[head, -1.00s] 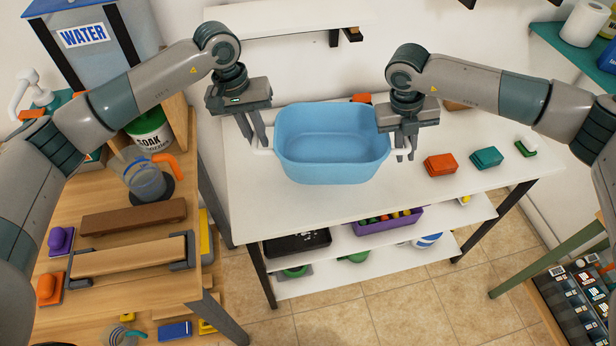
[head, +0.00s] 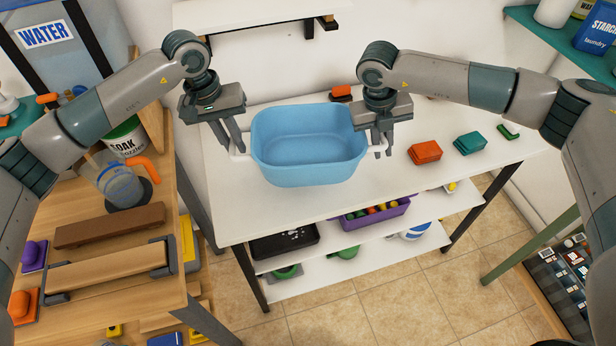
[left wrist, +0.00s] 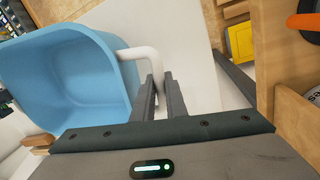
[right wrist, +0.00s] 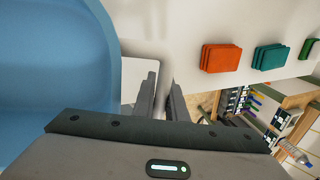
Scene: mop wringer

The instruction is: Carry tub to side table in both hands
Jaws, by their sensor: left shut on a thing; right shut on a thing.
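The blue tub (head: 308,165) is upright and looks empty, with a white handle at each end. It is over the white side table (head: 300,215); I cannot tell whether its base touches the top. My left gripper (head: 237,150) is shut on the tub's left handle, and the left wrist view shows the white handle (left wrist: 145,60) between its fingers.
Orange (head: 425,152) and teal (head: 470,143) blocks and a green-edged piece (head: 508,131) lie on the table right of the tub. An orange-topped brush (head: 341,93) is behind it. A wooden workbench (head: 205,255) stands at left. A purple bin (head: 375,217) sits on the shelf below.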

